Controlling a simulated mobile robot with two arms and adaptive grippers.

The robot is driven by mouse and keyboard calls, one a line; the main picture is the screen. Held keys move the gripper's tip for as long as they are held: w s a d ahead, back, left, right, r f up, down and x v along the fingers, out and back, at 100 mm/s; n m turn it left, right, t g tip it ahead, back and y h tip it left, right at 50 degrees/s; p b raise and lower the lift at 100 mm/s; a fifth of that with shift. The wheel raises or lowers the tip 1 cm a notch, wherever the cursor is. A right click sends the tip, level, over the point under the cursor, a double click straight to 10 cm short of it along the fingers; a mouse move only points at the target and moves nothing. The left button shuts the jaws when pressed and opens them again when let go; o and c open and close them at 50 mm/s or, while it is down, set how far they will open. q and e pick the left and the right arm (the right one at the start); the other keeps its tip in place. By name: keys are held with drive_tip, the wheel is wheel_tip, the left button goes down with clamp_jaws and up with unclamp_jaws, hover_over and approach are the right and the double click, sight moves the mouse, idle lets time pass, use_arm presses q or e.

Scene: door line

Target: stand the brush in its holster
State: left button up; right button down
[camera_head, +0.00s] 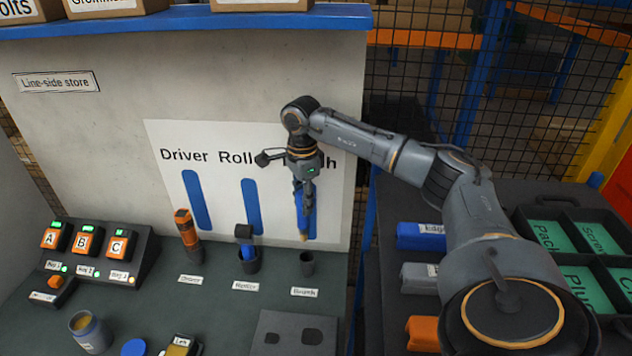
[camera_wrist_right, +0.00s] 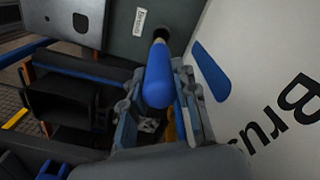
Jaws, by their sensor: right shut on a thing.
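My right gripper (camera_head: 304,200) is shut on the brush (camera_head: 303,226), which hangs upright with its pale tip down. The brush holster (camera_head: 307,264), a small dark cup behind the label "Brush", stands right below it. In the head view the tip is a little above the cup's rim, apart from it. In the right wrist view the blue handle (camera_wrist_right: 158,78) sits between the fingers (camera_wrist_right: 160,98), and its far end lines up with the dark holster opening (camera_wrist_right: 161,34). My left gripper is in neither view.
Left of the brush holster, the roller (camera_head: 245,238) and the orange driver (camera_head: 187,230) stand in their holders. A white panel (camera_head: 220,205) with blue tool outlines is close behind. A grey plate with holes (camera_head: 292,335) lies in front.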

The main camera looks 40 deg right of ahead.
drive_tip(key=shift+d, duration=0.55)
drive_tip(key=shift+s+d+m, duration=0.1)
drive_tip(key=shift+m, duration=0.2)
drive_tip(key=shift+a+f+b, duration=0.3)
drive_tip(key=shift+f+b, duration=0.2)
drive_tip(key=shift+f, duration=0.05)
drive_tip(key=shift+a+f+b, duration=0.1)
drive_tip(key=shift+f+b, duration=0.2)
drive_tip(key=shift+f, duration=0.05)
drive_tip(key=f+b, duration=0.2)
drive_tip(key=f, duration=0.1)
drive_tip(key=shift+d+f, duration=0.2)
drive_tip(key=shift+f, duration=0.1)
drive_tip(key=shift+a+f+b, duration=0.1)
drive_tip(key=shift+f+b, duration=0.1)
drive_tip(key=shift+b, duration=0.15)
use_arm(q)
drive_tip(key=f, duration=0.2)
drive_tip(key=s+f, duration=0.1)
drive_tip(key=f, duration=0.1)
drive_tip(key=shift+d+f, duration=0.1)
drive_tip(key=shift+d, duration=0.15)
